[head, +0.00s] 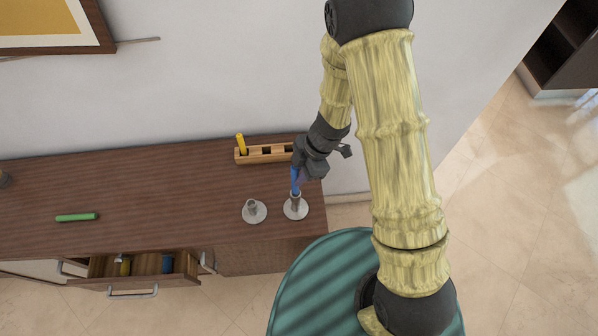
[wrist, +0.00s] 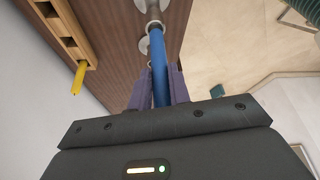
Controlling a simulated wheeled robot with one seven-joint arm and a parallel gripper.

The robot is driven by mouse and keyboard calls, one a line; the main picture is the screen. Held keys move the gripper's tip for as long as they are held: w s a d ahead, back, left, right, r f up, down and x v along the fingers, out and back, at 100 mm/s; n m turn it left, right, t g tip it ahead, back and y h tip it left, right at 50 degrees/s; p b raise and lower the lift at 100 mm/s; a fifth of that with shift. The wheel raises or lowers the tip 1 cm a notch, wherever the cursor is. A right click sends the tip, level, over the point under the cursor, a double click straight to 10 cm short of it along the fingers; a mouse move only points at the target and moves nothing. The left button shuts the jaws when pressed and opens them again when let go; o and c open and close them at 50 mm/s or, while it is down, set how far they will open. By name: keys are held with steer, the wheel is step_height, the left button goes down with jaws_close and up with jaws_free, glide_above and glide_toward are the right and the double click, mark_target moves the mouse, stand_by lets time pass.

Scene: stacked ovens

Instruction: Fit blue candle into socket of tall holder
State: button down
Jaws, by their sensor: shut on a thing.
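The blue candle (head: 295,181) is held roughly upright in my gripper (head: 299,170). The tall holder (head: 295,207), a grey metal stem on a round base, stands near the right end of the brown cabinet, directly below the candle. In the wrist view the blue candle (wrist: 159,58) runs between the purple fingers of my gripper (wrist: 158,88). Its far end meets the ring-shaped socket of the tall holder (wrist: 154,25). I cannot tell whether the end is inside the socket or only at its rim.
A shorter holder (head: 254,211) stands just left of the tall one. A wooden rack (head: 264,153) with a yellow candle (head: 241,143) is behind. A green candle (head: 77,217) lies at the left. An open drawer (head: 145,266) juts out in front. The cabinet top (head: 170,190) is clear mid-left.

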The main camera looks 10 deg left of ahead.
steer(key=shift+f+b, duration=1.4)
steer(key=shift+f, duration=0.9)
stand_by(0.5)
steer(key=c, duration=1.2)
jaws_free()
steer(key=shift+c, duration=0.2)
steer(key=p+v, duration=0.2)
steer(key=v, duration=1.5)
steer(key=shift+r, duration=0.2)
steer(key=shift+w, duration=0.1)
